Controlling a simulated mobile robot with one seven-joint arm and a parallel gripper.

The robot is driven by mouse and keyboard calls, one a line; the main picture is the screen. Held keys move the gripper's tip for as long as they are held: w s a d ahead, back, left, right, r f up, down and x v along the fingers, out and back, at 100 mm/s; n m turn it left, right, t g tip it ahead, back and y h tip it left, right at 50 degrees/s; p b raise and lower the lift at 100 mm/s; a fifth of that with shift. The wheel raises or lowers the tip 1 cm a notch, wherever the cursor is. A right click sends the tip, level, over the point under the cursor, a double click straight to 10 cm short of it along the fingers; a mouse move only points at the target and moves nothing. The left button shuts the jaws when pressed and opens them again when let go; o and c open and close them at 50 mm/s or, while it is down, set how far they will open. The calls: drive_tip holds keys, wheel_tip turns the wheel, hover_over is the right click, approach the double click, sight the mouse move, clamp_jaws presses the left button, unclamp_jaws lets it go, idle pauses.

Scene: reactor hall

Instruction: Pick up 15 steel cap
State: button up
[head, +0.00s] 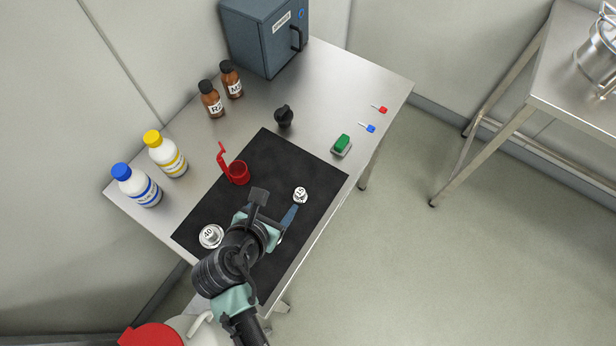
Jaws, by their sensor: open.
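The 15 steel cap (300,194) is a small, round, silvery cap with a dark number on its top. It sits on the black mat (320,172) near the mat's right edge. My gripper (268,212) is over the mat, just left of and below the cap in the head view. It is open, with one bluish finger close to the cap but not around it. A larger steel cap marked 40 (210,236) lies at the mat's lower left. My arm hides part of the mat, and a pale edge shows beside the gripper, too covered to identify.
A black knobbed object (284,116), brown bottles (211,100), white bottles (167,155), a green block (342,144) and a grey cabinet (262,38) surround the mat. The mat's upper part is clear.

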sight(299, 193)
drive_tip(key=shift+n, duration=0.4)
drive_tip(key=x, duration=0.4)
drive_tip(key=s+x, duration=0.1)
drive_tip(key=x, duration=0.3)
drive_tip(key=d+f+b+x, duration=0.1)
drive_tip(key=x, duration=0.3)
drive_tip(key=shift+d+f, duration=0.1)
drive_tip(key=shift+f, duration=0.15)
clamp_jaws()
